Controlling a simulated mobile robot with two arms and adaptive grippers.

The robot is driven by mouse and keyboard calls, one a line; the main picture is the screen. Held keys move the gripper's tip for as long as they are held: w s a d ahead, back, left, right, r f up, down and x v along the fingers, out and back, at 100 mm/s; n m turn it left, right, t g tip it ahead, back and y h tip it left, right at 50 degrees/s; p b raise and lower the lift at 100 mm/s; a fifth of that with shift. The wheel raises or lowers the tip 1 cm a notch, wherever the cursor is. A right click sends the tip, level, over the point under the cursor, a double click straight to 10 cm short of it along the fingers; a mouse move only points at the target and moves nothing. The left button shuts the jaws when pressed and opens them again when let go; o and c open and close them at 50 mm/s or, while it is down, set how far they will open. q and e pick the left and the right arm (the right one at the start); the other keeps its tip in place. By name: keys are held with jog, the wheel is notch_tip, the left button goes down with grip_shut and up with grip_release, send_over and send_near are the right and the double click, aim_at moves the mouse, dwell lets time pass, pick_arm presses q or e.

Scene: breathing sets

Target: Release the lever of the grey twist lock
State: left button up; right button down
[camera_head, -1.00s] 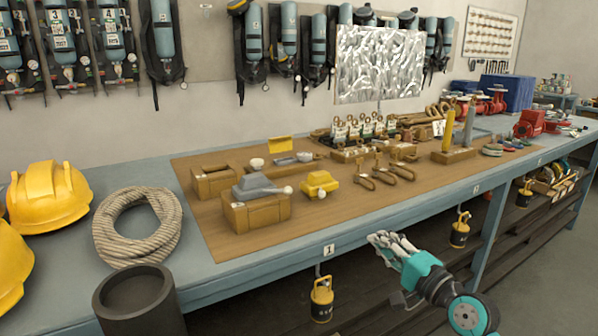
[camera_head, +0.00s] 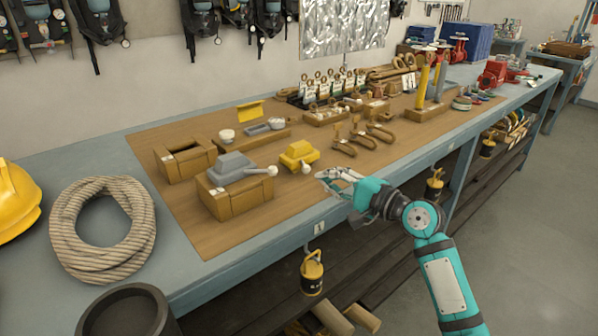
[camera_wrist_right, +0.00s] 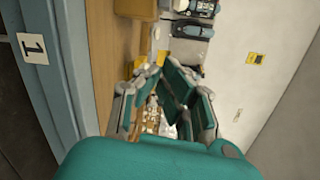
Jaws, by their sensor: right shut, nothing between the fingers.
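The grey twist lock (camera_head: 229,171) sits on a wooden block (camera_head: 236,200) on the brown board. Its lever, with a pale round knob (camera_head: 272,171), points to the right. A yellow twist lock (camera_head: 299,155) with its own pale knob lies just right of it. My right gripper (camera_head: 322,177) is shut and empty at the front edge of the bench, right of the grey lock's knob and apart from it. In the right wrist view its fingers (camera_wrist_right: 165,95) show; the grey lock cannot be made out there. My left gripper is not in view.
An empty-topped wooden block (camera_head: 184,158) stands behind left of the grey lock. A rope coil (camera_head: 103,228) and a dark cylinder (camera_head: 127,312) are at the left. Shackles (camera_head: 361,140) lie to the right. The bench's front edge (camera_head: 300,236) runs below my right gripper.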

jog(key=x, duration=1)
jog(key=shift+a+p, duration=0.1)
jog(key=shift+p, duration=0.25)
jog(key=s, duration=0.1)
jog(key=p, duration=0.1)
jog(key=s+a, duration=0.1)
jog(key=shift+s+a+r+p, duration=0.1)
jog(key=shift+s+r+p, duration=0.2)
jog(key=shift+s+r, duration=0.05)
jog(key=shift+s+a, duration=0.25)
jog(key=shift+s, duration=0.2)
